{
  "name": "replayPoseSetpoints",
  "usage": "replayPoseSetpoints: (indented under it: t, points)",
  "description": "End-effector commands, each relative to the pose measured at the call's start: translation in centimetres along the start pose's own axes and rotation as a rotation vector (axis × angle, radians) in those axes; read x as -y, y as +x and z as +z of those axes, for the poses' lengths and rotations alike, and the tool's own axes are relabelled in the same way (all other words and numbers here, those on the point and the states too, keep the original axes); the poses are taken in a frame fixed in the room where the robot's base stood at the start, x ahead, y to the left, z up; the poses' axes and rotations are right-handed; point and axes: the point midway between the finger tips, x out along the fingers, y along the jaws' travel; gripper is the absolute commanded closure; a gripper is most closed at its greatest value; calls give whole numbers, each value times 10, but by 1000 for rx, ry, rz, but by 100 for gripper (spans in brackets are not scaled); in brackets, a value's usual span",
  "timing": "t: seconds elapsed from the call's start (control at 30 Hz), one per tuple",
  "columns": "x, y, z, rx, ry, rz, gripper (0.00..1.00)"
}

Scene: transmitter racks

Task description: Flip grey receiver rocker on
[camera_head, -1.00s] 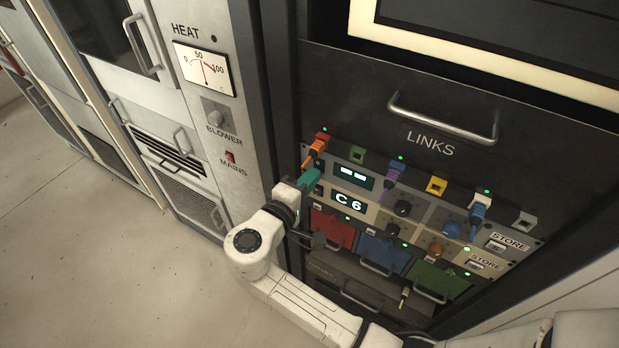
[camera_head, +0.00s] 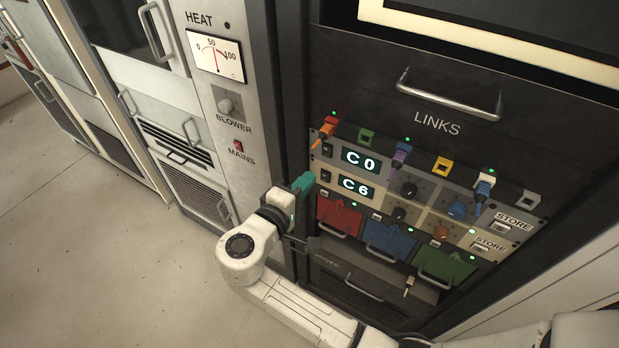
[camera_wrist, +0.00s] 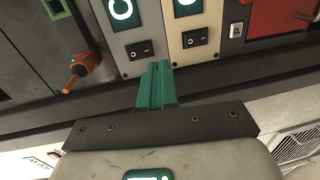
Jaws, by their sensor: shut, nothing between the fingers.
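The grey receiver panel (camera_head: 388,172) is the upper strip of the rack, and its display (camera_head: 360,158) reads C0. Its black rocker (camera_head: 327,149) is at the panel's left end; the grey panel's rocker also shows in the wrist view (camera_wrist: 139,49). The cream panel below has its own black rocker (camera_head: 325,176) and a display (camera_head: 356,187) reading C6. My gripper (camera_head: 303,182), with teal fingers, is just left of the rockers, apart from them. In the wrist view the fingers (camera_wrist: 156,70) are shut and empty, pointing between the two rockers.
An orange plug (camera_head: 324,134) sits above the rockers, with purple and blue-white plugs along the row. Red (camera_head: 338,216), blue and green flaps lie below. A LINKS drawer handle (camera_head: 450,97) is above. Open floor (camera_head: 90,250) lies left.

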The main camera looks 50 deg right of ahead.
Motion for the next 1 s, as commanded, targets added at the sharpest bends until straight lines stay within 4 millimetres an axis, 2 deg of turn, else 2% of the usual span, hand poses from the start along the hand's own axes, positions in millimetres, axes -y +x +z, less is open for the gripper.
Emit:
replayPoseSetpoints:
  t: [0.3, 0.5, 0.7, 1.0]
  points:
    - [13, -46, -1, -6, 0, 0, 100]
    - [18, -70, -1, -3, 0, 0, 100]
    - [19, -77, 0, -1, 0, 0, 100]
    - [19, -77, 0, -1, 0, 0, 100]
